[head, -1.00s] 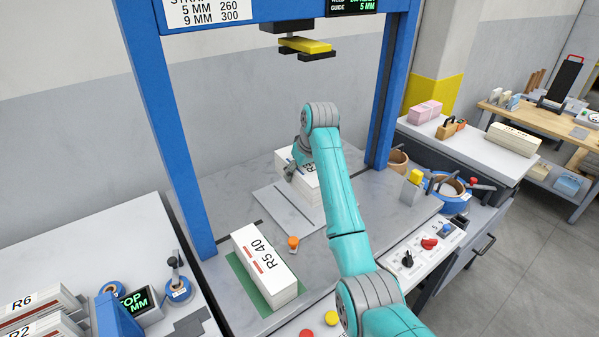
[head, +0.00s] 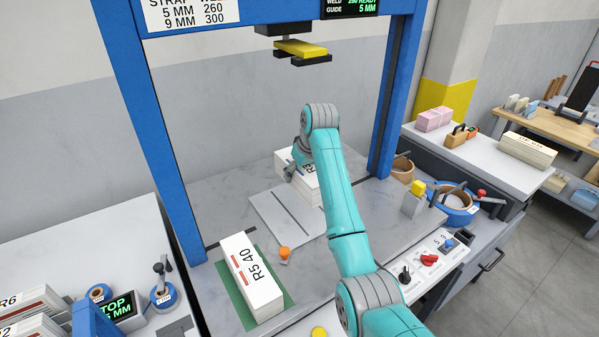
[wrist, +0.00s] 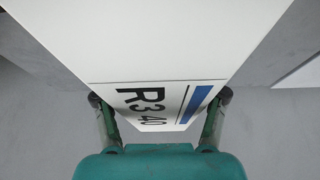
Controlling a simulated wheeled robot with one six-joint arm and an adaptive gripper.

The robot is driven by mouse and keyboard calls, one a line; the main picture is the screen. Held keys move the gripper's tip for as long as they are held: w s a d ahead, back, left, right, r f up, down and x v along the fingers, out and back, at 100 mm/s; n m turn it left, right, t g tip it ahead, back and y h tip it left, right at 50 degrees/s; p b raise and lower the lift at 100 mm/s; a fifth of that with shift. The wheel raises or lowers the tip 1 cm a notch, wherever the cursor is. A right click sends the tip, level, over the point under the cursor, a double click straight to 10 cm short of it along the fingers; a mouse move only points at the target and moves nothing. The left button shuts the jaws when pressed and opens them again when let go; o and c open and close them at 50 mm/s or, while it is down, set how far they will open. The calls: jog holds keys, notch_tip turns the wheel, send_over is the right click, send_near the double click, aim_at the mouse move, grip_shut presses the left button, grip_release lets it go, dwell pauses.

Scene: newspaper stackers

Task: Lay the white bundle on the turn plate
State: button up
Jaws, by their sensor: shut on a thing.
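My gripper (wrist: 160,103) is shut on a white bundle (wrist: 155,55) marked R3 40 with a blue stripe, one finger on each side of its end. In the head view the bundle (head: 311,191) is partly hidden behind my arm. The turn plate, which I take to be the light grey square plate with a dark line (head: 272,222), lies on the bench just left of and in front of the bundle. The bundle overlaps the plate's right far part in the picture; whether it touches it I cannot tell.
Another white bundle (head: 256,282), marked R5 40 with red stripes, lies on a green mat (head: 236,291). An orange knob (head: 284,252) stands near the plate's front corner. Blue posts (head: 160,130) of the strapping frame rise on both sides, with a yellow head (head: 300,47) above.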

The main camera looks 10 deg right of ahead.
jog(key=shift+f, duration=3.7)
jog(key=shift+f, duration=0.5)
jog(key=o, duration=1.8)
jog(key=shift+o, duration=0.5)
jog(key=shift+f, duration=0.1)
